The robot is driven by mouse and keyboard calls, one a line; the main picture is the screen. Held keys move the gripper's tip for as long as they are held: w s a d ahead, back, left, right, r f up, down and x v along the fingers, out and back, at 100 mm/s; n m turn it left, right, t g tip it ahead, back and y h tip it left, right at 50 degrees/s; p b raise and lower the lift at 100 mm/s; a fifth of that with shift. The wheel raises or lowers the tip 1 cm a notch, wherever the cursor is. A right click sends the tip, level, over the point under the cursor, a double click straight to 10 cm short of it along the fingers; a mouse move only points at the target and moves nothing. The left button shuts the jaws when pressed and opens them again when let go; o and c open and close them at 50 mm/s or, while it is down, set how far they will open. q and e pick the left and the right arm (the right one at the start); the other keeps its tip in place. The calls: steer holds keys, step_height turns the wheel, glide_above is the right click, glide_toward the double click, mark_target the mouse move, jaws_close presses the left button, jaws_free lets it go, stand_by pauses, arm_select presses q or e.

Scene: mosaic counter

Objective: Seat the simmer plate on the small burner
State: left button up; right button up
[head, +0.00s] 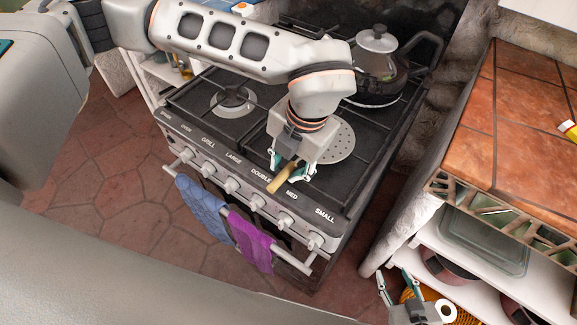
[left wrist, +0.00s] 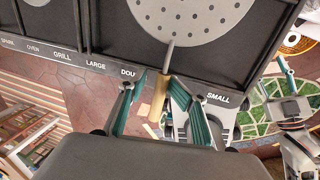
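The simmer plate (head: 338,143) is a round, pale, perforated disc with a wooden handle (head: 283,178). It lies on the front right of the hob, its handle pointing out over the control panel; my arm hides part of it. In the left wrist view the disc (left wrist: 190,15) is cut off at the top. My left gripper (head: 291,172) is open, with its fingers on either side of the handle (left wrist: 158,98). An uncovered burner (head: 232,101) shows on the hob's left. My right gripper (head: 399,279) is open and empty at the lower right.
A dark pot with a grey lid (head: 377,40) stands at the back right of the hob. Blue (head: 203,207) and purple (head: 250,240) towels hang on the oven rail. A tiled counter (head: 520,110) stands to the right, with a glass dish (head: 485,245) on its shelf.

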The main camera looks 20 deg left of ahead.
arm_select(q)
step_height(320, 180, up, 11)
steer(key=d, duration=0.2)
steer(key=shift+s, duration=0.3)
steer(key=shift+d+r, duration=0.1)
steer(key=shift+d, duration=0.05)
